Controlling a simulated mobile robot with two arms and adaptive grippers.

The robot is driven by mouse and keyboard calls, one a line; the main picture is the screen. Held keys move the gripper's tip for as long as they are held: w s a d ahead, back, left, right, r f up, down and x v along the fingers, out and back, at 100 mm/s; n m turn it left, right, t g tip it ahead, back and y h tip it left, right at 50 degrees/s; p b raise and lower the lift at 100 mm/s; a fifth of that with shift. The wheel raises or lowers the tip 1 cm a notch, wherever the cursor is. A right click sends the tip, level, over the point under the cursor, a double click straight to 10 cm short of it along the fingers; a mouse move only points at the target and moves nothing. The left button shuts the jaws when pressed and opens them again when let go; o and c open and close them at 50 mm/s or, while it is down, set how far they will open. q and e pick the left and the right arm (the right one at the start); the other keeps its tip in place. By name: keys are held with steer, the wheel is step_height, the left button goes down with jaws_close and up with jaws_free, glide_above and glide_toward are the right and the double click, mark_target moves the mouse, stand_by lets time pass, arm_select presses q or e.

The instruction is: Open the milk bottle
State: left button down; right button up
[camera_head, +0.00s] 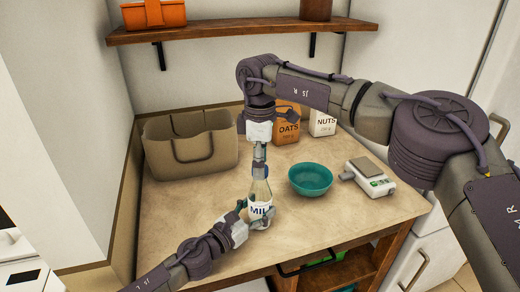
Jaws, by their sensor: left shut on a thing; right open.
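The milk bottle (261,191), clear with white contents and a "MILK" label, stands upright on the wooden table near its front edge. My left gripper (256,214) comes in low from the left and is shut on the lower body of the bottle, its fingers on either side of the label. My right gripper (260,168) points straight down from above, directly over the bottle's neck, with its fingers open around or just above the top. The cap is hidden by the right fingers, so I cannot tell whether they touch it.
An oats box (288,130) and nuts box (322,123) stand behind. A beige basket (190,150) is at the left. A wall shelf (240,30) hangs above.

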steer(key=shift+f, duration=0.3)
jaws_close()
stand_by(0.3)
